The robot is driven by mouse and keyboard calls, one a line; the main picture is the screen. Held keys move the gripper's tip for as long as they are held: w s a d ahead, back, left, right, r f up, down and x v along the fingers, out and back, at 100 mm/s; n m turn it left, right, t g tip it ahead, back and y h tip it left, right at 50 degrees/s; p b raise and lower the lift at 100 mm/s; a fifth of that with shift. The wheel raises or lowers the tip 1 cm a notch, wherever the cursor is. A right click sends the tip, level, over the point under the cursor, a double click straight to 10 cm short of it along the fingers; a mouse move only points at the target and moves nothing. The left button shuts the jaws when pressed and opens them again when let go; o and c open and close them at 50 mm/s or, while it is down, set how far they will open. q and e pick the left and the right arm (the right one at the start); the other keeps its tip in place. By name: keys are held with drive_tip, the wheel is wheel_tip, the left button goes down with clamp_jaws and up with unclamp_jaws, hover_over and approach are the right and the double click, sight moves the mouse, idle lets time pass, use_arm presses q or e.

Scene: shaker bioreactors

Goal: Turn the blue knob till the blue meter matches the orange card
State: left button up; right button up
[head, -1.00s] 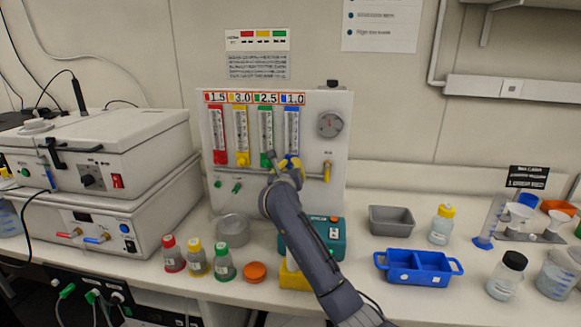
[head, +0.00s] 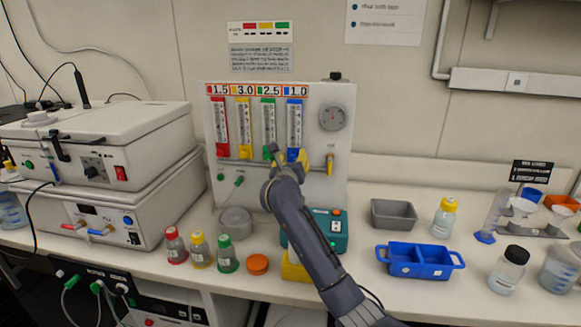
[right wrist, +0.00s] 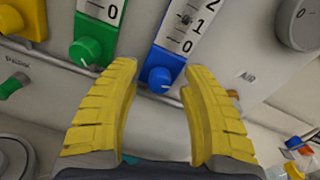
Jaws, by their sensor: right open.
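The blue knob (right wrist: 160,78) sits at the foot of the blue meter (right wrist: 181,38) in the right wrist view. It has a white pointer line. The meter's dark float is near the 1 mark, seemingly a little above it; the angle makes this uncertain. In the head view the blue meter (head: 294,125) is rightmost of the row, under the orange-framed card (head: 295,90) reading 1.0. My right gripper (head: 289,156) is open, its yellow fingers on either side of the blue knob with visible gaps. My left gripper is not in view.
The green knob (right wrist: 85,50) is close beside the left finger in the right wrist view. Capped bottles (head: 200,252) and a teal device (head: 327,233) stand below.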

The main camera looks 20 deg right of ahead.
drive_tip(key=v, duration=1.1)
drive_tip(key=shift+s, duration=0.2)
